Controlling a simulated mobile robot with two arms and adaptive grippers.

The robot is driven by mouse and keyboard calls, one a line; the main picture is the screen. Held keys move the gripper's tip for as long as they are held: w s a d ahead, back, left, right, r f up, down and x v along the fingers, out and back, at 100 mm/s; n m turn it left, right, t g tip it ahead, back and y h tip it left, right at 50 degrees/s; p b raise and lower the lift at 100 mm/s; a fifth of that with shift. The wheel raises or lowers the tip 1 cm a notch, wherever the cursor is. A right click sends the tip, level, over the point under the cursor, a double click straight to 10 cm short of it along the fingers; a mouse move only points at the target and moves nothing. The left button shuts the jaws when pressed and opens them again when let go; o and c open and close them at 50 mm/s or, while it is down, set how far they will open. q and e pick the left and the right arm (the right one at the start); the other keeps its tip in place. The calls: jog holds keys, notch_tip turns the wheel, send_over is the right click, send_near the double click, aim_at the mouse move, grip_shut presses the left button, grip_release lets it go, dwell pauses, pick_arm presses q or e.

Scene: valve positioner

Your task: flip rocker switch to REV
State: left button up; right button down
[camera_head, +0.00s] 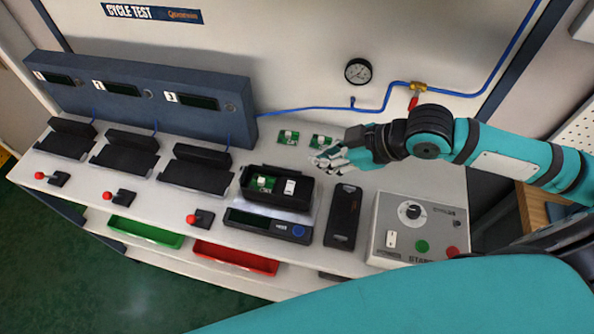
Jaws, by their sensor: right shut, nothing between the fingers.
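A white rocker switch (391,239) sits on the left of the sloped face of a grey control box (378,258) at the right end of the bench. Its REV marking and which way it is tipped are too small to tell. My right gripper (322,161) comes in from the right, shut and empty. It is above the bench behind the black tray, up and left of the switch and well apart from it. My left gripper is not in view.
The box also carries a dial (411,211), a green button (422,246) and a red button (453,252). Left of it lie a black handheld device (343,216) and a black tray (275,202) on a scale (268,226). A blue hose (310,107) runs behind.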

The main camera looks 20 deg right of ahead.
aim_at(290, 188)
jog(key=p+x, duration=0.1)
jog(key=x, duration=0.6)
jog(key=shift+w+a+f+p, duration=0.1)
jog(key=shift+a+p, duration=0.2)
jog(key=shift+p, duration=0.05)
jog(key=f, duration=0.3)
jog(key=shift+w+f+p, duration=0.3)
jog(key=shift+p, duration=0.1)
jog(key=shift+f, duration=0.45)
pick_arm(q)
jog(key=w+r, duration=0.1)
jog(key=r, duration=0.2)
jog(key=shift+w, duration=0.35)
pick_arm(e)
jog(key=shift+f, duration=0.1)
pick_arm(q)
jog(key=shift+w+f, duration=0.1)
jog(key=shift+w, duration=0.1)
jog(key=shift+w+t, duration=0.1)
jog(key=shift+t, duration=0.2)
pick_arm(e)
jog(key=shift+w+d+f, duration=0.2)
jog(key=shift+f, duration=0.25)
